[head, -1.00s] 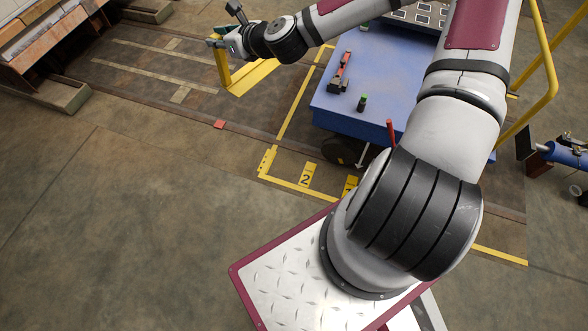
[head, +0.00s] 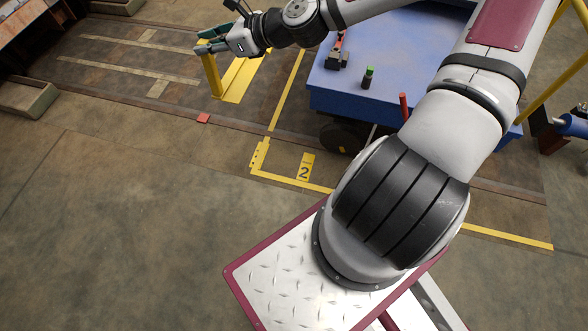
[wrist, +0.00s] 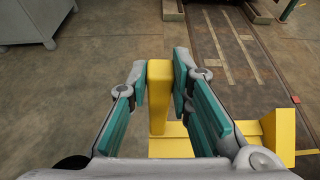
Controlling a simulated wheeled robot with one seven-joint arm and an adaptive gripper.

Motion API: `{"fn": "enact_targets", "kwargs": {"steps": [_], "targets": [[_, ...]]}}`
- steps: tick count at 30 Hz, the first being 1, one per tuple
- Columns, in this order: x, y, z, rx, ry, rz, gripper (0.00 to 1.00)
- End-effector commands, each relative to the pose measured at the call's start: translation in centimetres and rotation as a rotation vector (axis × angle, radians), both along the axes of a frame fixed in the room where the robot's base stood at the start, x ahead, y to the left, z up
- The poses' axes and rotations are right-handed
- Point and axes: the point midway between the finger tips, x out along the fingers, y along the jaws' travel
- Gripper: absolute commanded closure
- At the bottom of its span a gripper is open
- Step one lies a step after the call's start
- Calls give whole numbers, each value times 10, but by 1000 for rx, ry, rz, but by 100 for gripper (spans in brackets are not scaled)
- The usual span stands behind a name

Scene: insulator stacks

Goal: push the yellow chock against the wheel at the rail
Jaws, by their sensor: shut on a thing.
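The yellow chock (head: 238,80) is at the dark track left of the blue cart, with an upright yellow post and a flat base. My gripper (head: 208,45) is shut on the top of the post. In the wrist view the post (wrist: 159,88) stands between the two green-padded fingers (wrist: 160,75), and a raised yellow end shows at lower right. The cart's dark wheel (head: 343,136) is partly hidden beneath the cart. The chock is apart from it, to the left. I cannot tell whether the base touches the floor.
The blue cart (head: 360,103) carries a red-and-black tool (head: 338,55) and a green-topped item (head: 368,76). The rail strip (head: 165,109) runs along the track, with a small red marker (head: 203,118) beside it. Yellow floor lines and a "2" plate (head: 305,166) lie in front. Open floor is at left.

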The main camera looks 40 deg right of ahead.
Motion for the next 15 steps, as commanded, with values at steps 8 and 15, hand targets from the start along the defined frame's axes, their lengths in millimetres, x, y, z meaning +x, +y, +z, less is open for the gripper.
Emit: {"fn": "enact_targets", "kwargs": {"steps": [8,15], "targets": [[-14,-2,-45,-1,-6,81,100],[-32,-3,-81,-2,-5,151,100]]}}
